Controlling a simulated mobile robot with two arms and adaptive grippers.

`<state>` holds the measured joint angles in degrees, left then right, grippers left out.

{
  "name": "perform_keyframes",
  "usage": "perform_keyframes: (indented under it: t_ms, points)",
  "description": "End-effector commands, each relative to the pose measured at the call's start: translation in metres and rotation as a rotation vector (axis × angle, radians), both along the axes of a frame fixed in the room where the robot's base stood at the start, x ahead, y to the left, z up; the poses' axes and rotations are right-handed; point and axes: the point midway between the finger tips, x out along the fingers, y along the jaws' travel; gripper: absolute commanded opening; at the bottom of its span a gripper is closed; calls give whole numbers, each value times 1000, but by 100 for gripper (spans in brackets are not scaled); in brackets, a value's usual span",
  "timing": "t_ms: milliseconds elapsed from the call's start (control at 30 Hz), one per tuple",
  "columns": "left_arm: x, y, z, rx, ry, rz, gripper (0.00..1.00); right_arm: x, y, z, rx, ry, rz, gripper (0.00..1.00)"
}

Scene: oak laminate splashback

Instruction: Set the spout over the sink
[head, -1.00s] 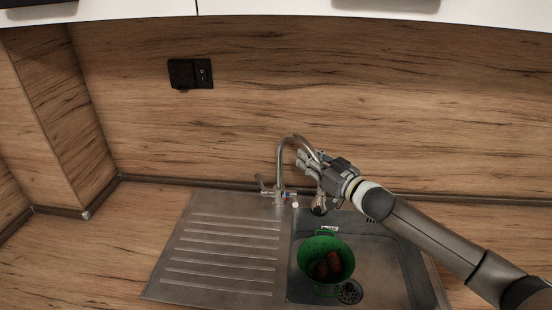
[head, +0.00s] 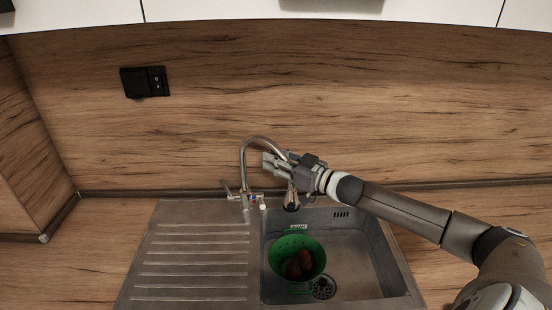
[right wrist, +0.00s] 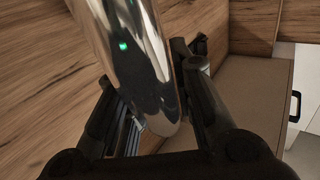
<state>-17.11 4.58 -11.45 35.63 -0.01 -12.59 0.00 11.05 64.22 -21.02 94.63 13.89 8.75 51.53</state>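The chrome spout (head: 262,138) rises from the tap base (head: 250,199) behind the sink and arches to the right. Its outlet (head: 291,199) hangs over the back left part of the sink basin (head: 350,250). My right gripper (head: 276,163) reaches in from the right at the spout's downward side. In the right wrist view, the shiny spout (right wrist: 135,60) passes between the dark fingers of my right gripper (right wrist: 155,95). The fingers look spread on either side of it, though contact is hard to judge. My left gripper is not in view.
A green colander (head: 288,241) holding reddish items sits in the basin, next to the drain (head: 323,288). The ribbed drainboard (head: 195,260) is clear. A black socket (head: 145,82) is on the wood splashback. White cabinets (head: 210,10) hang above.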

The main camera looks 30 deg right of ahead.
Motion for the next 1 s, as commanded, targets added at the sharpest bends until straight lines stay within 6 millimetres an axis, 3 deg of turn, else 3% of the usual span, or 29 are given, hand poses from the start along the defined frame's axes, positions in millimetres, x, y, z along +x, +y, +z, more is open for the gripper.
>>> perform_keyframes:
  t_ms: [100, 533, 1000]
  points:
    - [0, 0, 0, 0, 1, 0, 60, 0, -1, 1, 2, -1, -2, 40]
    - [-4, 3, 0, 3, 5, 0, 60, -2, -4, 2, 3, -2, -6, 40]
    - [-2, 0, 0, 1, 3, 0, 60, -39, -17, 1, 4, 1, -7, 40]
